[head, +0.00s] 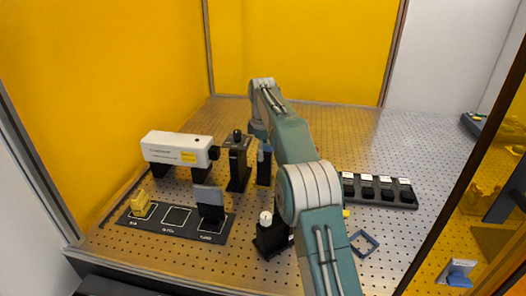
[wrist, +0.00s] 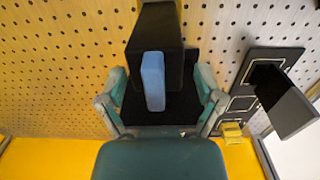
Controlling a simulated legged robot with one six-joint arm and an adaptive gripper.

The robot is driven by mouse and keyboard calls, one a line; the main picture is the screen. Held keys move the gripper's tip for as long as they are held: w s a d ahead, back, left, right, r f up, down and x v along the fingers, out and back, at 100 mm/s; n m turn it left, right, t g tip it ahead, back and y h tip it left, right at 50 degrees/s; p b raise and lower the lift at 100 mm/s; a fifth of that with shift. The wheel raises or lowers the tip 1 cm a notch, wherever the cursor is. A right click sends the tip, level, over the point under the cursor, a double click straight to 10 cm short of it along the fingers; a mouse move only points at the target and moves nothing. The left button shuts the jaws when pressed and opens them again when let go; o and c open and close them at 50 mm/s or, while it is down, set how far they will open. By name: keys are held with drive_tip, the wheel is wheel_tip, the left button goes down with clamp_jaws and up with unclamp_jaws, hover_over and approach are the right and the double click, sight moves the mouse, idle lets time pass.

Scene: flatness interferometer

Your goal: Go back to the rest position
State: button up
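My arm reaches out over the perforated metal table (head: 345,135) and bends down at its far end. In the wrist view, the two fingers of my gripper (wrist: 162,108) are spread apart, on either side of a black mount with a blue upright face (wrist: 153,80). I see no clear grip on it. In the head view, a black post with a blue top (head: 264,165) stands on the table below the arm's end; my fingertips are hard to make out there.
A white laser-like box (head: 180,149) and a black post mount (head: 238,165) stand left. A black tray (head: 170,228) holds a yellow block (head: 142,203) and a grey plate (head: 208,195).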

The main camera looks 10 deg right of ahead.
drive_tip(key=shift+d+f, duration=0.1)
drive_tip(key=shift+d, duration=0.2)
drive_tip(key=s+r+m+t, duration=0.1)
drive_tip(key=s+r+m, duration=0.3)
drive_tip(key=s+r, duration=0.45)
drive_tip(key=s+r+m+t, duration=0.25)
drive_tip(key=s+r, duration=0.25)
drive_tip(key=s, duration=0.7)
drive_tip(key=s+f+m+t, duration=0.1)
drive_tip(key=s+f+m, duration=0.2)
drive_tip(key=s, duration=0.8)
drive_tip(key=s+f+m+t, duration=0.1)
drive_tip(key=s+f+m, duration=0.3)
drive_tip(key=s, duration=0.7)
wheel_tip(320, 180, down, 2)
drive_tip(key=shift+s+f, duration=0.2)
drive_tip(key=shift+s, duration=0.15)
